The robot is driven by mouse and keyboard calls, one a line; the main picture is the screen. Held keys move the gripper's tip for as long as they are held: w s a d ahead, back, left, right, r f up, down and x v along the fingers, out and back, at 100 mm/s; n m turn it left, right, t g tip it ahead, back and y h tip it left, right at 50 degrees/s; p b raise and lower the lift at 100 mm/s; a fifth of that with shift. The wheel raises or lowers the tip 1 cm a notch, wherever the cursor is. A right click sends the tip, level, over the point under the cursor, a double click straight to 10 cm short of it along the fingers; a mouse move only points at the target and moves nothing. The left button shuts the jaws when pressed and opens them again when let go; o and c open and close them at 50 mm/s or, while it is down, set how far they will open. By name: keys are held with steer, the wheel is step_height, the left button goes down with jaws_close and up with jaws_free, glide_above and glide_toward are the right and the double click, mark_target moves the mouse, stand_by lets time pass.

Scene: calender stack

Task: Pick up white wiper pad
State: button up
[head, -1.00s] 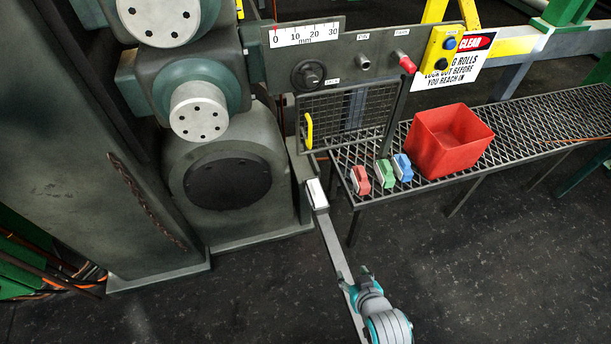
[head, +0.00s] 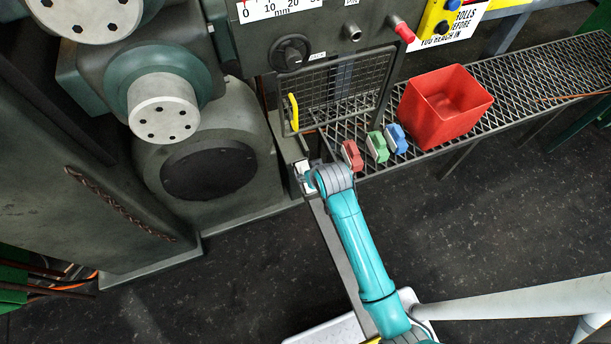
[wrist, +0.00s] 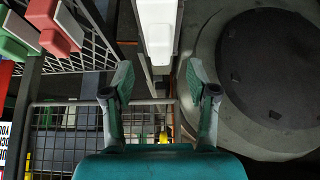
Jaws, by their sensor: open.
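The white wiper pad (wrist: 158,28) shows at the top of the wrist view, ahead of and between the two open fingers. My gripper (wrist: 159,85) is open and empty, with a gap between its fingertips and the pad. In the head view my gripper (head: 308,178) is at the end of the grey rail, beside the machine's base. There the pad (head: 301,168) is mostly hidden by my gripper and wrist.
Red (head: 352,155), green (head: 377,147) and blue (head: 396,138) pads stand on the mesh shelf (head: 520,85), left of a red bin (head: 446,105). A mesh guard (head: 345,90) with a yellow handle (head: 294,112) is just behind my gripper. The large roll (wrist: 275,75) is close on the right.

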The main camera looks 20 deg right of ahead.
steer(key=shift+x, duration=3.1)
steer(key=shift+s, duration=0.1)
jaws_close()
